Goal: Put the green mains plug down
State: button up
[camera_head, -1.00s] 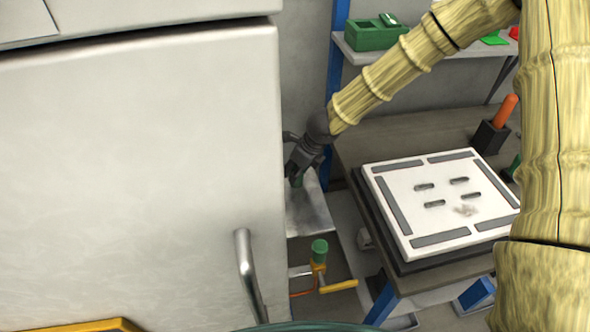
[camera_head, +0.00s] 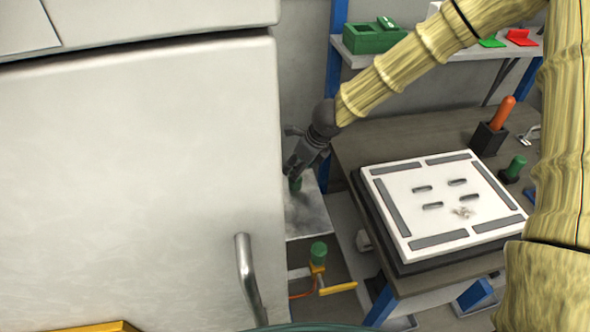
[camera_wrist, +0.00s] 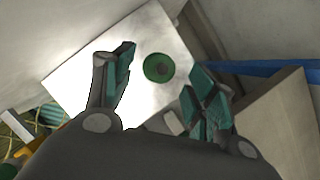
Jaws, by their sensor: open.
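The green mains plug (camera_head: 295,185) is on a bare metal plate (camera_head: 308,217), in the gap beside the big pale cabinet. In the wrist view the plug (camera_wrist: 158,67) shows as a round green top with a dark centre, on the bright plate (camera_wrist: 85,80). My gripper (camera_head: 294,171) is just above the plug, pointing down. In the wrist view my gripper (camera_wrist: 161,66) has its green-padded fingers spread apart, one on each side of the plug with clear gaps. The plug's lower part is hidden.
The pale cabinet (camera_head: 140,180) with its metal handle (camera_head: 247,275) stands close on the left. A workbench (camera_head: 380,143) with a white slotted board (camera_head: 440,205) is on the right. A second green-topped piece (camera_head: 318,251) stands in front, by a yellow handle (camera_head: 338,287).

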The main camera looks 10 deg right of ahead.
jog(key=v, duration=0.7)
jog(key=shift+r+p, duration=0.25)
jog(key=shift+p, duration=0.05)
jog(key=shift+s, duration=0.1)
dwell(1.1)
